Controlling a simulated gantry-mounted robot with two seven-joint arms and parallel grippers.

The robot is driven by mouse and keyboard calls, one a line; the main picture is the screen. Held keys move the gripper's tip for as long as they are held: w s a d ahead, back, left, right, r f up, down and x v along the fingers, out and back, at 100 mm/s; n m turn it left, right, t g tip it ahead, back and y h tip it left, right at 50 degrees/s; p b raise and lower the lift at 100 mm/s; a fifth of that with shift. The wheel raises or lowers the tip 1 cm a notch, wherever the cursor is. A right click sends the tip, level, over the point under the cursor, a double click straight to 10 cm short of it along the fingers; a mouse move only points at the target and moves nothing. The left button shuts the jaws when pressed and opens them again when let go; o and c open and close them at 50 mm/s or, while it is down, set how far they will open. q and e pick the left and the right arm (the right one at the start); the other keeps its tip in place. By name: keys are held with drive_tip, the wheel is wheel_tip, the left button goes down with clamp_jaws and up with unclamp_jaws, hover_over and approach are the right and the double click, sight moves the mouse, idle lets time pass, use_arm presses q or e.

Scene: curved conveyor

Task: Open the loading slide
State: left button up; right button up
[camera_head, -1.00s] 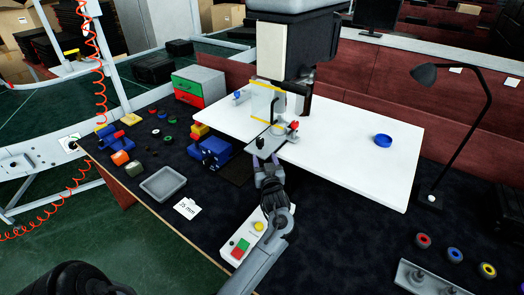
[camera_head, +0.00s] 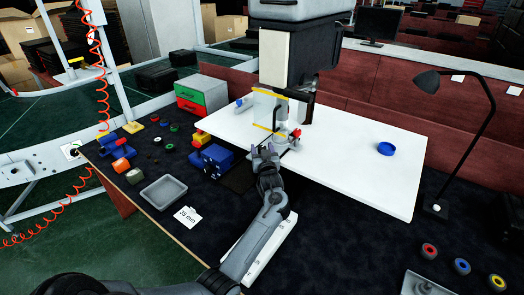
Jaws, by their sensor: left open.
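The dark press-like machine (camera_head: 300,70) stands on the white worktop, with a clear yellow-edged guard (camera_head: 268,108) on its front. Below the guard is the grey metal loading slide (camera_head: 289,139), with a small red part (camera_head: 296,133) by it. My left gripper (camera_head: 264,152) is at the front edge of the slide, open, with its fingers pointing at the machine. The gripper hides the slide's front end and its black knob, so I cannot tell whether the fingers touch them. My right gripper is out of view.
A blue fixture (camera_head: 214,160) stands just left of the gripper, and a grey tray (camera_head: 163,190) lies further left. A blue ring (camera_head: 386,148) lies on the otherwise clear right side of the white worktop (camera_head: 350,165).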

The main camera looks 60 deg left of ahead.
use_arm(q)
drive_tip(key=shift+c, duration=0.3)
clamp_jaws()
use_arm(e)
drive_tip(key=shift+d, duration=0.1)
